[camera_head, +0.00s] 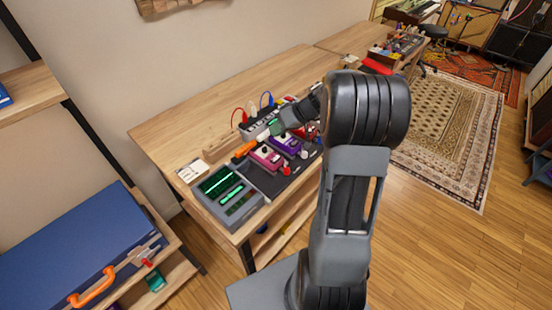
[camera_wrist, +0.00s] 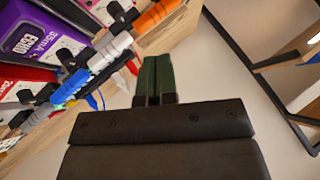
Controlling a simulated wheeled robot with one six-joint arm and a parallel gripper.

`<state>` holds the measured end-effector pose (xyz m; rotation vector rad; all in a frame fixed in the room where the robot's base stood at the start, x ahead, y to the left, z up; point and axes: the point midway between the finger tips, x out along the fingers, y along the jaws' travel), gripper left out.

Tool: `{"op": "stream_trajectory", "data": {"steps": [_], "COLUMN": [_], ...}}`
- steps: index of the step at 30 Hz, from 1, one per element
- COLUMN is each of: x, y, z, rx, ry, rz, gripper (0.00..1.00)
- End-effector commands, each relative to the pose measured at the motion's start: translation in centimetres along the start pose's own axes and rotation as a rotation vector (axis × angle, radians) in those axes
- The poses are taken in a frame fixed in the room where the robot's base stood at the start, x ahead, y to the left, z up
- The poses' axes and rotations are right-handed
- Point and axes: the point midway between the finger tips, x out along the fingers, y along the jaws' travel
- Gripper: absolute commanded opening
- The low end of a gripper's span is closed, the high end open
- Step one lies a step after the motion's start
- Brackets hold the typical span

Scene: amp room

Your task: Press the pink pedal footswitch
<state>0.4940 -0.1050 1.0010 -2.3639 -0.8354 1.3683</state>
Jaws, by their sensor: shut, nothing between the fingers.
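The pink pedal (camera_head: 265,157) sits on the dark pedalboard (camera_head: 255,178) on the wooden desk, between the screened grey device and the purple pedal. Its footswitch is too small to make out clearly. My gripper (camera_head: 274,127), with green fingertips, is behind the pedals in the head view, apart from the pink pedal. In the wrist view my gripper (camera_wrist: 154,76) is shut and empty. The purple pedal (camera_wrist: 30,42) is at the upper left there.
A purple pedal (camera_head: 286,144) stands right of the pink one. A grey device with green screens (camera_head: 228,194) stands left. Orange, white and blue cable plugs and cables run behind the pedals. The desk (camera_head: 180,118) is clear at its back left.

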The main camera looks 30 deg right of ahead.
Motion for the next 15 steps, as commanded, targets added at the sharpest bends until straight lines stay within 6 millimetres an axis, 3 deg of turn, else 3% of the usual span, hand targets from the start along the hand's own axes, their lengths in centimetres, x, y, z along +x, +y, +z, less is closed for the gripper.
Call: {"op": "stream_trajectory", "data": {"steps": [15], "x": [0.67], "y": [0.39], "z": [0.53], "rx": [0.001], "ry": [-0.003], "rz": [0.000], "gripper": [0.00]}}
